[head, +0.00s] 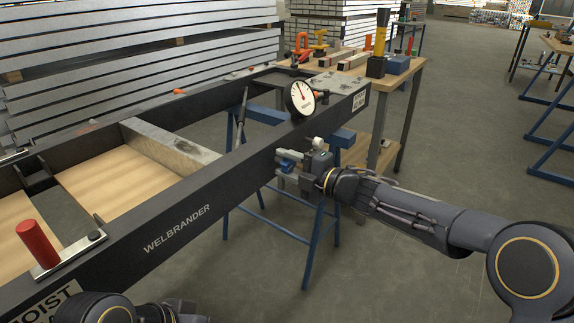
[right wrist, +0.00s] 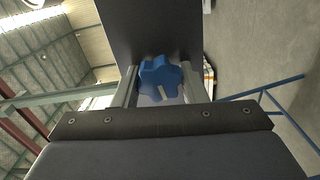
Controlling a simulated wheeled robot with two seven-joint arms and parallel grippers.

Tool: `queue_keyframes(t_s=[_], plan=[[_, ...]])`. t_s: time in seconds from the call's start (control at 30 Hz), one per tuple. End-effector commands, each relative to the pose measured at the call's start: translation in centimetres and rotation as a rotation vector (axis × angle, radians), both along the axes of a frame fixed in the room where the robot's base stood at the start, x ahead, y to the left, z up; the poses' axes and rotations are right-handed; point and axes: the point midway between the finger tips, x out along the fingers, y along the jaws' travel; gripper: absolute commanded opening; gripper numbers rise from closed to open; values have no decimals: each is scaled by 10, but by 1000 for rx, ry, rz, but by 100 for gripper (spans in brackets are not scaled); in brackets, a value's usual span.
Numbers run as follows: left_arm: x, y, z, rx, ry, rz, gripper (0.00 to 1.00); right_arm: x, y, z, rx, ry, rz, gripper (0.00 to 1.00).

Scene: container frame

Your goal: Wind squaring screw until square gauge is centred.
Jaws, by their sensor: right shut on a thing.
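The square gauge (head: 300,97) is a round white dial with a dark rim, standing on the frame's near beam (head: 230,180). Its needle points up and slightly left; the scale is too small to read. The squaring screw has a blue lobed knob (head: 288,164) on the beam's outer face, below the gauge. My right gripper (head: 282,168) is shut on this knob. In the right wrist view the blue knob (right wrist: 160,80) sits between the two grey fingers (right wrist: 155,85). Part of my left arm shows at the bottom left edge; its fingertips are out of view.
A red cylinder (head: 37,243) stands on the frame at the left. Blue trestles (head: 318,225) hold the frame. A wooden bench (head: 405,85) with clamps and a blue block stands behind. Stacked metal beams (head: 130,50) fill the back left.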

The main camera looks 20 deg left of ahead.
Motion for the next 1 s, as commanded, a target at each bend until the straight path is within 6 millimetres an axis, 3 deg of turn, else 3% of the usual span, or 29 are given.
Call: queue_keyframes(t_s=[0.03,0.07,0.23,0.57,1.0], plan=[[0,0,0,0,0,0,36,0,0,-2,-3,2,-1,16],[0,0,0,0,0,0,36,0,0,-2,-3,3,-1,40],[0,0,0,0,0,0,36,0,0,-2,-2,3,-1,60],[0,0,1,0,0,0,36,-1,-5,0,0,2,-2,60],[0,0,15,0,0,0,36,-23,-67,0,-1,4,-3,60]])
